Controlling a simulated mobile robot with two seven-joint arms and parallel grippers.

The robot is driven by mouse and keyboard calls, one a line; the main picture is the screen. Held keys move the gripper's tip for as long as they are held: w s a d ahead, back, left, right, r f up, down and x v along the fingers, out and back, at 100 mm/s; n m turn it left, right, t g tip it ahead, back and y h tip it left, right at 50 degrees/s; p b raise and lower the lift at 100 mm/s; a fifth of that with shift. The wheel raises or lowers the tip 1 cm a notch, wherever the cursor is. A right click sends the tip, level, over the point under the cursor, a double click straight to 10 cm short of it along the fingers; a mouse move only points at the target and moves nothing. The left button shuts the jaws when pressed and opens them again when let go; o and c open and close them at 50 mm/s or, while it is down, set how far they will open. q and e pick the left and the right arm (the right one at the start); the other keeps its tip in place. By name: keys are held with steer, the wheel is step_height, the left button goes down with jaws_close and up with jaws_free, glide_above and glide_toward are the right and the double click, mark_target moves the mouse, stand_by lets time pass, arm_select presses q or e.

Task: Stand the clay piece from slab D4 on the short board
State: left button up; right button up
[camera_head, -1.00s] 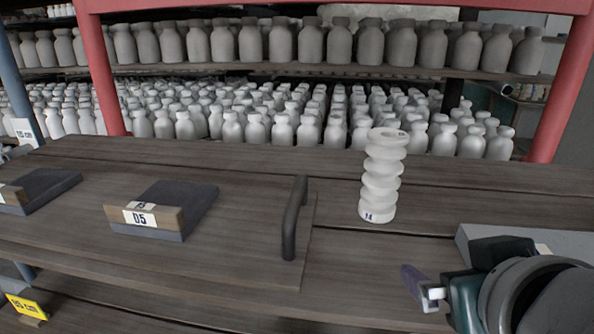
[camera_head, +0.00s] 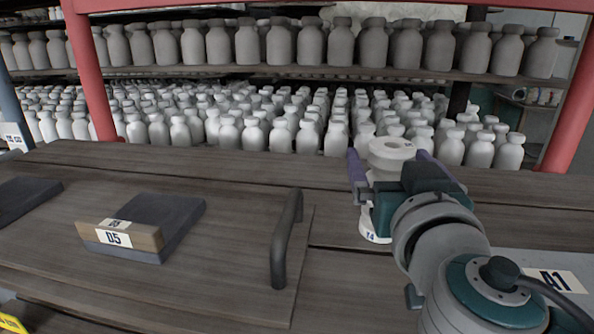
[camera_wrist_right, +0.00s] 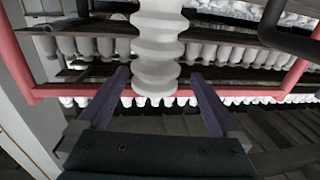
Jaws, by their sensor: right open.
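A white ribbed clay column (camera_head: 391,148) stands upright on the wooden table, with a small label at its foot, partly hidden behind my right gripper. My right gripper (camera_head: 390,158) is open, with one purple finger on each side of the column. In the right wrist view the column (camera_wrist_right: 158,50) rises between the two spread fingers (camera_wrist_right: 160,78); I cannot tell whether they touch it. Slab D5 (camera_head: 160,222), dark with a wood front, lies to the left. No label D4 is readable, and I cannot tell which surface is the short board. My left gripper is not in view.
A board with a dark upright handle (camera_head: 286,240) lies left of my right arm. Another dark slab (camera_head: 22,200) is at the left edge. Shelves of white bottles (camera_head: 280,135) stand behind.

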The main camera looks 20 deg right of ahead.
steer(key=shift+w+d+r+p, duration=0.2)
steer(key=shift+w+d+p, duration=0.2)
steer(key=shift+w+p, duration=0.15)
steer(key=p+x, duration=0.1)
steer(key=x, duration=0.2)
steer(key=shift+d+f, duration=0.1)
steer(key=shift+d, duration=0.1)
steer(key=shift+w+d+f+p, duration=0.1)
steer(key=shift+w+d+p, duration=0.1)
steer(key=shift+w+p, duration=0.2)
steer(key=shift+c, duration=0.2)
jaws_close()
